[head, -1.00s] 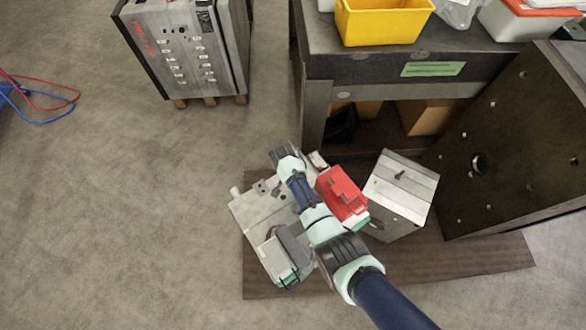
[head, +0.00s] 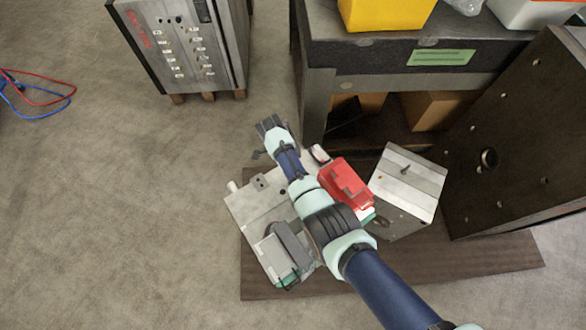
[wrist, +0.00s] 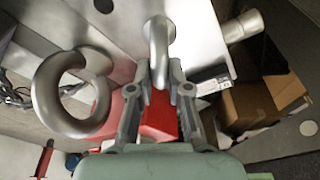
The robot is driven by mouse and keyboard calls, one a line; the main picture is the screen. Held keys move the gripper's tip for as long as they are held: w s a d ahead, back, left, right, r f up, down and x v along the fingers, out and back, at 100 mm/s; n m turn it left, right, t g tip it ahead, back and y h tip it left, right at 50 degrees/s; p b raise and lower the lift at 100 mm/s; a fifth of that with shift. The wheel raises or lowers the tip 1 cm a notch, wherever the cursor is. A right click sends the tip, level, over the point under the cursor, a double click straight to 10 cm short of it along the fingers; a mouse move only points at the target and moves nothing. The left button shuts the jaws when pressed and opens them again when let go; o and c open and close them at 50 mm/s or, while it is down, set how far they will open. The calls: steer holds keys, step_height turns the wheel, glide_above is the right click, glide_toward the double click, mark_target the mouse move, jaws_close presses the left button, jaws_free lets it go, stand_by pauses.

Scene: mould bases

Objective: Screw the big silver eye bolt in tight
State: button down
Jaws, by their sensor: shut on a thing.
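My gripper (wrist: 160,88) is shut on a silver eye bolt (wrist: 158,40), which shows almost edge-on between the fingertips in the wrist view. A second silver eye bolt (wrist: 48,98) stands to its left, its open ring face towards the camera. It looks large because it is near. The grey metal mould base (head: 250,212) lies under my arm in the head view, and its pale top also shows in the wrist view (wrist: 115,20). The bolt's thread and seat are hidden.
A red box (head: 345,185) stands right beside my arm. A smaller block (head: 408,185) and a tall dark plate (head: 515,140) are farther right. The workbench (head: 385,60) with a yellow bin (head: 385,12) is behind.

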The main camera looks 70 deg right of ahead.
steer(key=m, duration=0.2)
steer(key=shift+f+m+y+b, duration=0.3)
steer(key=shift+b, duration=0.1)
steer(key=shift+r, duration=0.15)
steer(key=m, duration=0.1)
steer(key=m+b, duration=0.1)
steer(key=shift+f+m+y+b, duration=0.2)
steer(key=shift+m+y+b, duration=0.1)
steer(key=shift+m, duration=0.1)
steer(key=shift+r+m, duration=0.15)
steer(key=shift+m, duration=0.65)
steer(key=c, duration=1)
jaws_free()
steer(key=shift+r, duration=0.15)
steer(key=p+v, duration=0.2)
steer(key=s+p+v, duration=0.1)
steer(key=p+v, duration=0.2)
steer(key=shift+r, duration=0.2)
steer(key=shift+f, duration=0.15)
